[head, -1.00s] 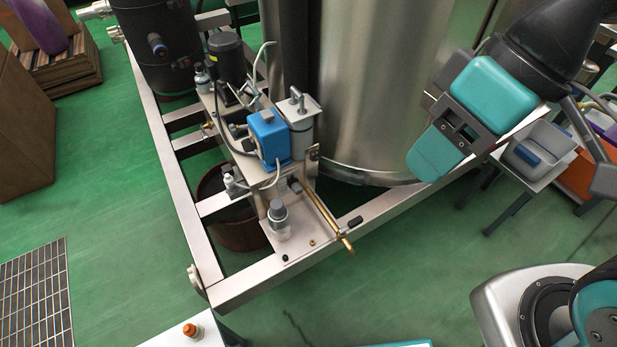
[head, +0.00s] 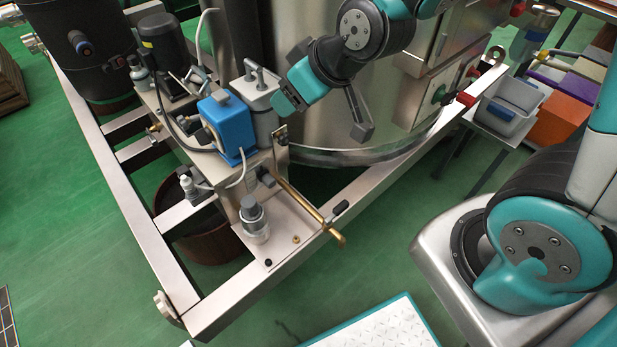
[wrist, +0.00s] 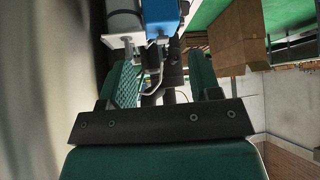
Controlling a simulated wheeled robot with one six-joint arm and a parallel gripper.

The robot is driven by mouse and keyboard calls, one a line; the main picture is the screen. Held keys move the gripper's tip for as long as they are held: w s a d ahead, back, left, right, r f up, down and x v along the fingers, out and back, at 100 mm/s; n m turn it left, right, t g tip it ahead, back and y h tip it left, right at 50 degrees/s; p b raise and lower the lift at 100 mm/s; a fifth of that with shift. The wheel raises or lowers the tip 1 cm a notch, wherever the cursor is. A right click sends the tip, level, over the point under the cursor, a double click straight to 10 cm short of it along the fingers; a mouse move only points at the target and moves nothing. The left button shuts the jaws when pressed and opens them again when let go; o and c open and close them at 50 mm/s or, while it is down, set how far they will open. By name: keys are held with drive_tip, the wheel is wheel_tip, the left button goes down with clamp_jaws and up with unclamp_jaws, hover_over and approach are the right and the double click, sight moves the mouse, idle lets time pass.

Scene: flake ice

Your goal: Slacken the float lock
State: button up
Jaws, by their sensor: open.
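A grey box with a bent metal lever (head: 258,73) on its lid stands beside a blue unit (head: 229,122) on the steel frame. No label tells which part is the float lock; this lever may be it. My gripper (head: 285,103) is just right of the grey box, pointing left towards it. In the wrist view my gripper (wrist: 163,85) shows two teal fingers apart, with a bent pale rod (wrist: 152,88) in the gap between them in the picture. Contact cannot be told. The blue unit (wrist: 160,16) shows beyond the fingers.
A large steel drum (head: 330,140) stands right behind my gripper. A brass rod (head: 318,215) sticks out at the frame's front. A black motor (head: 163,42) and a small clear-based bottle (head: 253,218) share the frame. Green floor (head: 90,290) is open at the left.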

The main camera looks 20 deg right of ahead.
drive_tip(key=w+d+f+n+t+h+b, duration=0.1)
drive_tip(key=w+d+f+t+b, duration=0.25)
drive_tip(key=f, duration=0.45)
drive_tip(key=w+d+f+n+t+h+b, duration=0.1)
drive_tip(key=w+d+f+t+b, duration=0.1)
drive_tip(key=w+f+b, duration=0.45)
drive_tip(key=n+t+y+b, duration=0.4)
drive_tip(key=n+t+b, duration=0.1)
drive_tip(key=n+b, duration=0.2)
approach(287, 141)
drive_tip(key=shift+n, duration=0.3)
drive_tip(key=b+x, duration=0.1)
drive_tip(key=x, duration=0.3)
drive_tip(key=shift+a+r+b, duration=0.1)
drive_tip(key=shift+b, duration=0.25)
drive_tip(key=shift+w+a, duration=0.1)
drive_tip(key=shift+w, duration=0.25)
drive_tip(key=shift+p+x, duration=1.25)
drive_tip(key=shift+x, duration=0.4)
drive_tip(key=shift+w+a, duration=0.1)
drive_tip(key=shift+w, duration=0.3)
